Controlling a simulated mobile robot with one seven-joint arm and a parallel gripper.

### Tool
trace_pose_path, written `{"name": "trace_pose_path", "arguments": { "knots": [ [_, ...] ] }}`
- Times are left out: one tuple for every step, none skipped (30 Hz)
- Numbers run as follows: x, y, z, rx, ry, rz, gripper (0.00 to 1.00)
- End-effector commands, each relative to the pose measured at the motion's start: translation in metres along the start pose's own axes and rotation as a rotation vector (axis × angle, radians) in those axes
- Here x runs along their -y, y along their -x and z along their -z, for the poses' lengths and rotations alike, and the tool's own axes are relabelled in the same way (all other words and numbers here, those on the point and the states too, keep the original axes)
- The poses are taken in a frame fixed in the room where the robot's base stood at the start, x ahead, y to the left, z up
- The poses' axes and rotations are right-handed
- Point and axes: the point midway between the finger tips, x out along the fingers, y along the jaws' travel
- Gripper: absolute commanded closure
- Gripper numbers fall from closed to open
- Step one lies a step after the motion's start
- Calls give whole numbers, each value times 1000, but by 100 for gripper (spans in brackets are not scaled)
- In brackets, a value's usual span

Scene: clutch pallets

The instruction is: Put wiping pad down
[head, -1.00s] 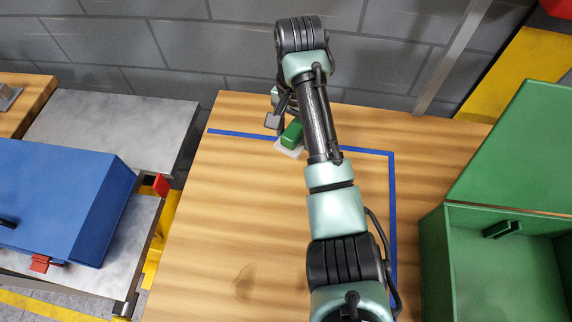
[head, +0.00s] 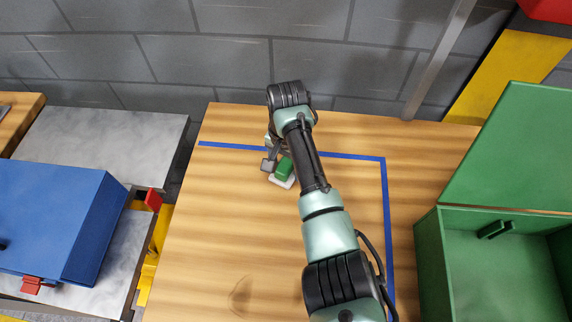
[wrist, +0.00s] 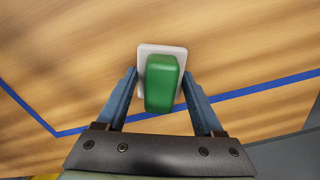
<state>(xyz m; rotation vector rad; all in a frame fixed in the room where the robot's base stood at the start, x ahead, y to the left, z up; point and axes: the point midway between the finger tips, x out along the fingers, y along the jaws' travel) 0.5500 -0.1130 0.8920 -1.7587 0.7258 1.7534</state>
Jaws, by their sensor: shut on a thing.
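The wiping pad is a green block on a white base. In the head view the wiping pad (head: 284,172) is at the far part of the wooden table, just inside the blue tape line. My gripper (head: 270,160) is at the pad, partly hidden by my arm. In the wrist view the pad (wrist: 162,82) sits between the two blue fingers of my gripper (wrist: 161,85), with its white base showing beyond the fingertips. The gripper is shut on the pad. I cannot tell whether the base touches the table.
Blue tape (head: 330,154) marks an area on the wooden table (head: 230,220). An open green box (head: 440,270) stands at the right. A blue box (head: 50,220) is on a grey surface at the left. A grey wall rises behind. The table's middle left is clear.

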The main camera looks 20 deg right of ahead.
Motion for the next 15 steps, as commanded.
{"name": "trace_pose_path", "arguments": {
  "knots": [
    [0,0,0,0,0,0,92],
    [0,-1,0,0,0,0,92],
    [0,-2,0,0,0,0,92],
    [0,-4,0,0,0,0,92],
    [0,-4,0,0,0,0,92],
    [0,-6,0,0,0,0,92],
    [0,-7,0,1,0,0,92],
    [0,-8,0,1,0,0,92],
    [0,-10,0,1,0,0,92],
    [0,-11,-1,2,0,0,92],
    [0,-12,-1,2,0,0,92],
    [0,-14,-1,3,-1,0,92],
    [0,-15,-1,4,-1,-1,92],
    [-1,-16,-2,4,-1,-1,92],
    [-1,-16,-2,5,-1,-2,92]
  ]
}}
